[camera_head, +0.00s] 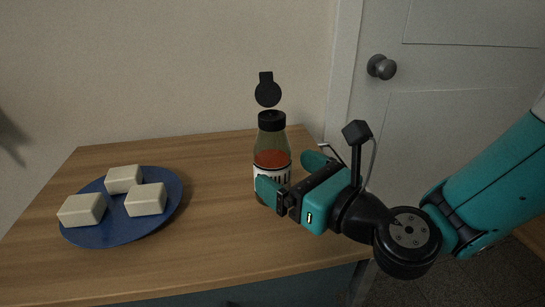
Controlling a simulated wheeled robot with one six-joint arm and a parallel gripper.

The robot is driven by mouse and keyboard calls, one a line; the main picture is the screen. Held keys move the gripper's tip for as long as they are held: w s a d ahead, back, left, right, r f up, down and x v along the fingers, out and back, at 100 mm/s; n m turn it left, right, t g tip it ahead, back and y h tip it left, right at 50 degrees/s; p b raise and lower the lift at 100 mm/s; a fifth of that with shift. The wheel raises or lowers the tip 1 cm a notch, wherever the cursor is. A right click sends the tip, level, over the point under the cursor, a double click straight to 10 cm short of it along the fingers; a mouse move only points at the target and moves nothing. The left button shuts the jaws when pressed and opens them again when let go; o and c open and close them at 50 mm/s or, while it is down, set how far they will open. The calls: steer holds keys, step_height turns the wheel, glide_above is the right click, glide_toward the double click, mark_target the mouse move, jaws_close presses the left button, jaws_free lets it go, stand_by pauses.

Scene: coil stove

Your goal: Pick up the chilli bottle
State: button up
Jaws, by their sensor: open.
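The chilli bottle (271,158) stands upright on the wooden counter, right of the middle in the head view. It is clear with red contents, a white label with dark print and a black cap. My gripper (288,178) is open, with teal fingers at the height of the label. One finger is in front of the bottle's lower part and the other is at its right side. The bottle seems to lie at or between the fingertips; I cannot tell whether they touch it. The near finger hides part of the label and base.
A blue plate (122,229) with three pale blocks (146,199) lies on the left of the counter (205,240). A dark round tag-like shape (267,92) shows above the bottle against the wall. A white door (450,120) with a round knob (381,67) is behind my arm.

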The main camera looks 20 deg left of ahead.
mark_target(285, 164)
steer(key=p+x, duration=0.2)
steer(key=r+p+x, duration=0.1)
steer(key=p+x, duration=0.1)
steer(key=shift+w, duration=0.1)
steer(key=shift+w+a+f, duration=0.15)
steer(key=shift+a+f, duration=0.05)
steer(key=shift+a, duration=0.05)
steer(key=c, duration=1.3)
steer(key=shift+o, duration=0.2)
steer(key=shift+r, duration=0.1)
